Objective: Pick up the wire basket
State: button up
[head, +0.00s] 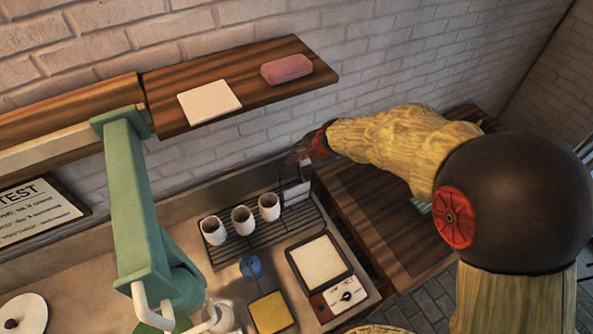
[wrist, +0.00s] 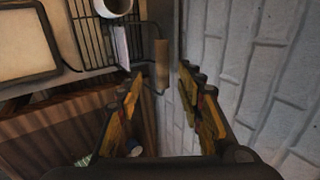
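A black wire rack (head: 258,243) on the counter is the only wire-made thing I can make out; I take it for the wire basket. Three white cups (head: 242,220) stand in a row on it. In the wrist view the rack's bars (wrist: 88,42) show at the upper left. My gripper (head: 297,160) is by the wall, near the rack's far right end. In the wrist view my gripper (wrist: 160,82) has its fingers spread apart. A tan upright piece (wrist: 162,66) shows beyond the gap; I cannot tell whether it lies between the fingers.
A wooden shelf (head: 240,85) with a pink block (head: 286,69) and a white sheet (head: 209,101) juts from the brick wall above. A kitchen scale (head: 343,295), a yellow square (head: 271,312) and a blue item (head: 251,267) are in front of the rack. A green column (head: 140,210) stands at left.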

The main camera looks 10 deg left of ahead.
jog(key=x, duration=0.7)
jog(key=shift+w+a, duration=0.2)
jog(key=shift+w, duration=0.05)
jog(key=shift+c, duration=0.3)
grip_shut()
dwell(0.4)
